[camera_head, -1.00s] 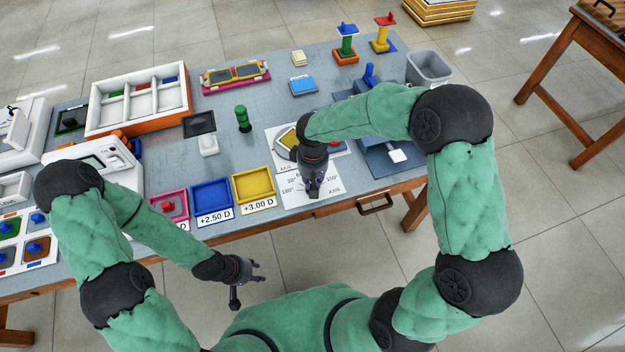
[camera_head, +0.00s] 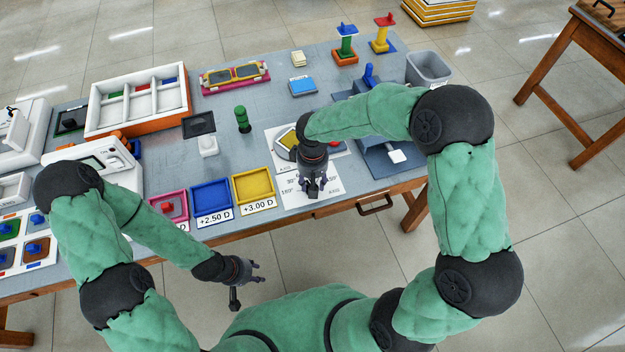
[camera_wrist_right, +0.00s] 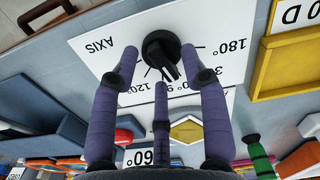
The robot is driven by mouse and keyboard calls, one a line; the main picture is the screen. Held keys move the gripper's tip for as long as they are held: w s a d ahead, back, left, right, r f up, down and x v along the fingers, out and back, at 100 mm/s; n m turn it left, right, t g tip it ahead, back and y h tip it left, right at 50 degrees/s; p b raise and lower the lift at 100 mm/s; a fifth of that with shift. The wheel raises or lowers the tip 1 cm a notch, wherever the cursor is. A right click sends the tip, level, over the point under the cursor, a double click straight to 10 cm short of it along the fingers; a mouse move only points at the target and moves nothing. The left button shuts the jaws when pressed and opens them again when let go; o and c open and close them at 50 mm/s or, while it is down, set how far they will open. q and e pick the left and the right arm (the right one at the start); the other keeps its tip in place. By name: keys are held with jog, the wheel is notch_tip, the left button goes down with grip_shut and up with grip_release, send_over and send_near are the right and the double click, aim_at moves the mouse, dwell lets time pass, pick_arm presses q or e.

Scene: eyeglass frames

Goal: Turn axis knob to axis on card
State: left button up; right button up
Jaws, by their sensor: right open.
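The axis knob (camera_wrist_right: 158,46) is black with a pointer bar and sits on a white dial sheet (camera_wrist_right: 225,22) printed AXIS with degree marks. My right gripper (camera_wrist_right: 158,62) is open, with two fingertips on either side of the knob and a third finger below it; I cannot tell whether they touch. In the head view the right gripper (camera_head: 314,190) is over the dial sheet (camera_head: 293,198) and hides the knob. A white card (camera_wrist_right: 147,157) with a number that looks like 60° shows behind the fingers, partly hidden. My left gripper (camera_head: 250,273) is open and empty, off the table's front edge.
A yellow tray (camera_head: 254,202) marked +3.00 D and a blue tray (camera_head: 211,214) marked +2.50 D stand left of the dial sheet. A blue device (camera_head: 384,155) stands to the right. A drawer handle (camera_head: 375,204) sticks out at the table's front.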

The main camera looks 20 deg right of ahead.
notch_tip(320, 180, up, 12)
dwell(0.5)
jog(key=shift+f, duration=0.15)
